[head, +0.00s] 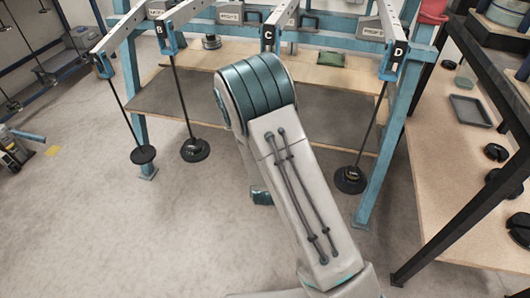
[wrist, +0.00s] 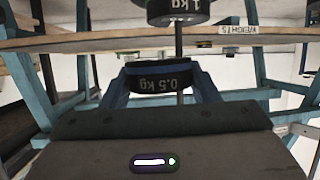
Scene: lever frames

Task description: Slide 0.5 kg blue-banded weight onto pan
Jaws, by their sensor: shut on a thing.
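In the wrist view my gripper (wrist: 161,86) is shut on a dark disc weight (wrist: 148,84) marked 0.5 kg, its lettering upside down in the picture. A finger stands on either side of it. A thin rod (wrist: 178,42) runs from a larger weight (wrist: 180,8), marked 1 kg, at the picture's top edge toward the held weight. The rod shows again just past its edge. I cannot tell whether the rod is in the slot or only behind. In the head view my arm hides my gripper, the held weight and the hanger under beam C (head: 268,36).
In the head view a bare pan (head: 143,155) hangs at left. Loaded hangers hang under beam B (head: 195,150) and beam D (head: 350,180). A blue frame leg (head: 385,165) stands at right, near a wooden bench (head: 440,180). Open floor (head: 90,230) lies at left.

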